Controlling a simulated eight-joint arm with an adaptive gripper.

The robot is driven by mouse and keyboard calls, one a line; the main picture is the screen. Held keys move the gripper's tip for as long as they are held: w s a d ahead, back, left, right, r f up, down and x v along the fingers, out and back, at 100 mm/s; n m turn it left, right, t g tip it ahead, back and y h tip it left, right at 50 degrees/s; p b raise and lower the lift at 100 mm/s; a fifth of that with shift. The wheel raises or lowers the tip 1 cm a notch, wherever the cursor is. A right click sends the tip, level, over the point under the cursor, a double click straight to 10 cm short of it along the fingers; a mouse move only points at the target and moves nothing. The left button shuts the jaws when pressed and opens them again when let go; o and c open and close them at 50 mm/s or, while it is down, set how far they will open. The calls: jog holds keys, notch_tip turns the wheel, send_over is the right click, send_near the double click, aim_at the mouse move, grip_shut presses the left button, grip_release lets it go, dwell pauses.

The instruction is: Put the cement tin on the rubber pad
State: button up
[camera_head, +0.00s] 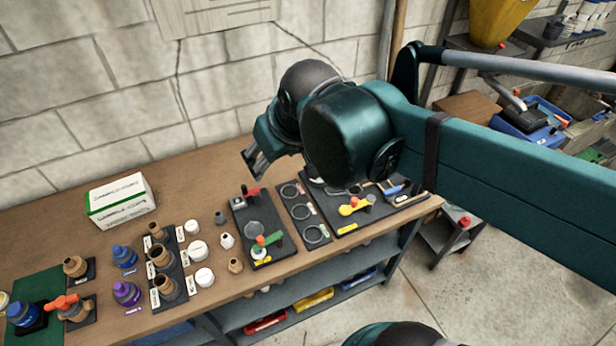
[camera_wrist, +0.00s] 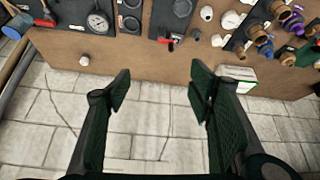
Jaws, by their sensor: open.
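Two blue tins stand at the left of the bench in the head view: one (camera_head: 124,256) behind a purple tin (camera_head: 126,292), the other (camera_head: 24,313) at the lower left corner. I cannot read which is the cement tin. The lower-left one stands on a dark pad (camera_head: 38,327) over a green mat (camera_head: 27,289); I cannot tell whether either is the rubber pad. My gripper (camera_head: 255,167) is above the back of the bench, right of the tins. In the wrist view its fingers (camera_wrist: 160,88) are spread and empty.
A white and green box (camera_head: 120,200) stands at the back left. Brass fittings (camera_head: 165,287) and white caps (camera_head: 198,250) lie between the tins and the valve boards (camera_head: 262,229). The block wall is close behind. Bare wood shows along the back of the bench.

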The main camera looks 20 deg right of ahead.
jog(key=s+d+f+m+t, duration=0.1)
jog(key=s+d+f+m, duration=0.1)
jog(key=s+d, duration=0.3)
jog(key=shift+s+d+f+h, duration=0.4)
jog(key=shift+s+f, duration=0.15)
jog(key=shift+f, duration=0.35)
